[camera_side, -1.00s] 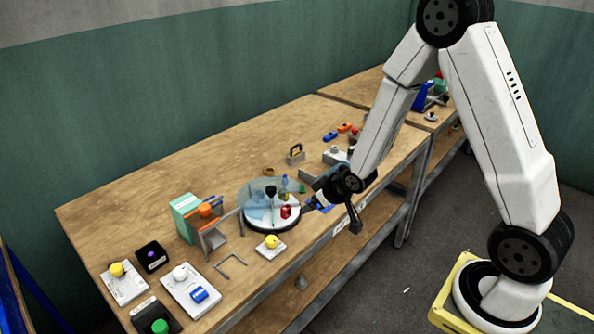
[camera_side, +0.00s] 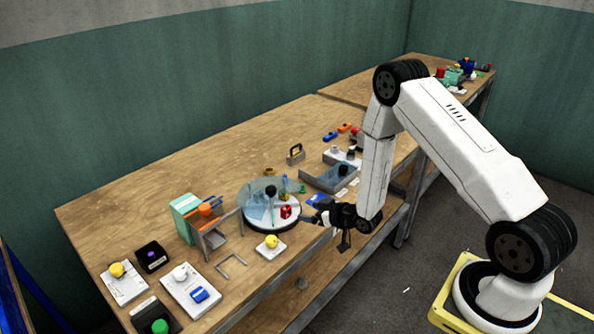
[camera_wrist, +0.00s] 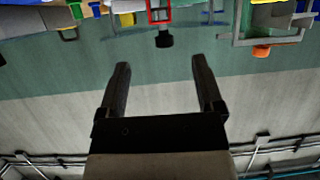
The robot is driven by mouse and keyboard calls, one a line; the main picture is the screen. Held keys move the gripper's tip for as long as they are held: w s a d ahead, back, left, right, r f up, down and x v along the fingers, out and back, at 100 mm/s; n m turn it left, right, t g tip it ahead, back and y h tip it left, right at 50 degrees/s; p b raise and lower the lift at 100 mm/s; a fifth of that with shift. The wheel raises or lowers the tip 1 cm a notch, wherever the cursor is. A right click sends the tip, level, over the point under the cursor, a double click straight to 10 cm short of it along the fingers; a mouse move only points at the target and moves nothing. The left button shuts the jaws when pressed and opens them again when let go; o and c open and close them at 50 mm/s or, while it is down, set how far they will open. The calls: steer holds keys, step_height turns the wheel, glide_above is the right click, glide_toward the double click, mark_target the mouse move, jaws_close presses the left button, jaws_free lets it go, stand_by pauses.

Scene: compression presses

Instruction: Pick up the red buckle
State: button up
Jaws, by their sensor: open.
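The red buckle (camera_side: 286,212) stands on the round base (camera_side: 272,226), at its right side by the clear curved screen (camera_side: 256,204). In the wrist view, which looks upside down, it shows as a red frame (camera_wrist: 151,13) at the top edge, partly cut off. My gripper (camera_side: 305,218) is just right of the buckle, low and roughly level, pointing at it. In the wrist view my gripper (camera_wrist: 160,66) has its two fingers wide apart with nothing between them. The buckle lies beyond the fingertips, roughly in line with the gap.
A black knob (camera_side: 270,191) stands on the round base. A yellow-topped white block (camera_side: 270,246) sits in front. A grey open tray (camera_side: 330,178) lies behind my gripper. A teal box with an orange-handled frame (camera_side: 187,215) stands left. The table's back middle is clear.

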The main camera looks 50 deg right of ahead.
mark_target(288, 208)
steer(key=shift+x, duration=1.3)
steer(key=shift+x, duration=2.6)
steer(key=shift+f, duration=0.1)
jaws_close()
